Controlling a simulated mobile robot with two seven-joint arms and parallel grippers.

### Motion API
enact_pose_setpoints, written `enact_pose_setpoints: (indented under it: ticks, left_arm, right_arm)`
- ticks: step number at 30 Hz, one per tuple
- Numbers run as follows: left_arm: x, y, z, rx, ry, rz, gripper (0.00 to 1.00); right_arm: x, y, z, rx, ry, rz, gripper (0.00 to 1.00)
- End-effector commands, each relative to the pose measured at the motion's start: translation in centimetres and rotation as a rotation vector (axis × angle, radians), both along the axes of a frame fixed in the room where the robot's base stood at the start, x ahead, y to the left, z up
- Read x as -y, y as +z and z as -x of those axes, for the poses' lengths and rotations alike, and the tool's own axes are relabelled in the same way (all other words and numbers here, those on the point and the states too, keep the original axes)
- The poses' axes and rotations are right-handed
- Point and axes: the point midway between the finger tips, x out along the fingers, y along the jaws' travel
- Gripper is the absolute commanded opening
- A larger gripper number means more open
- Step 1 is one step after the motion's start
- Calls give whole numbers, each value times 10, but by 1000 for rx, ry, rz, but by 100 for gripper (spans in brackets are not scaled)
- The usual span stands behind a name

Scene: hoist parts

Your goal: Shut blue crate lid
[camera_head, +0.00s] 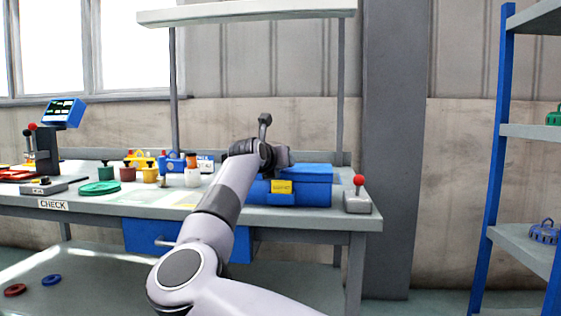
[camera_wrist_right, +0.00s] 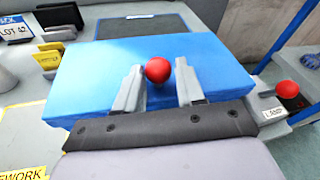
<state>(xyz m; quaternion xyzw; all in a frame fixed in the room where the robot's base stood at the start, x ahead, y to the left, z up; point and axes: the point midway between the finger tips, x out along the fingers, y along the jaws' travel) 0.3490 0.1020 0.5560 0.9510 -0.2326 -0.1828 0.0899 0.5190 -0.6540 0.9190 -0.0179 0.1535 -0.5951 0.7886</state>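The blue crate (camera_head: 262,192) stands on the right part of the bench, with a yellow label on its front. Its blue lid (camera_head: 310,172) lies over the top and looks flat; I cannot tell whether it is fully seated. In the right wrist view the lid (camera_wrist_right: 90,85) fills the middle, with a red ball knob (camera_wrist_right: 158,70) above it. My right gripper (camera_wrist_right: 160,78) is open, one finger on each side of the knob with gaps. In the head view my right arm hides part of the crate, and the fingertips are not visible. My left gripper is not in view.
A grey box with a red-knobbed lever (camera_head: 358,196) stands right of the crate. Several small coloured pots and a green disc (camera_head: 99,188) are to the left on the bench. A blue-post shelf (camera_head: 495,150) stands at the right. A shelf (camera_head: 245,12) overhangs the bench.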

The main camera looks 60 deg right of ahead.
Motion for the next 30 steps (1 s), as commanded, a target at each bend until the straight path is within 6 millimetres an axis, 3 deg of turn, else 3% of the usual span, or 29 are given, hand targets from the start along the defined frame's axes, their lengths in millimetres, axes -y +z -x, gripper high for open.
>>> enact_pose_setpoints:
  ticks: [8, 21, 30]
  left_arm:
    - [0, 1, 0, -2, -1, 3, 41]
    - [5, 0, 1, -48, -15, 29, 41]
    - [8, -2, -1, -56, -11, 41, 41]
  right_arm:
    - [-8, -3, 0, -7, 4, -9, 41]
    - [-61, 14, 15, -1, 2, -2, 41]
    - [-69, 17, 18, 0, 0, 1, 41]
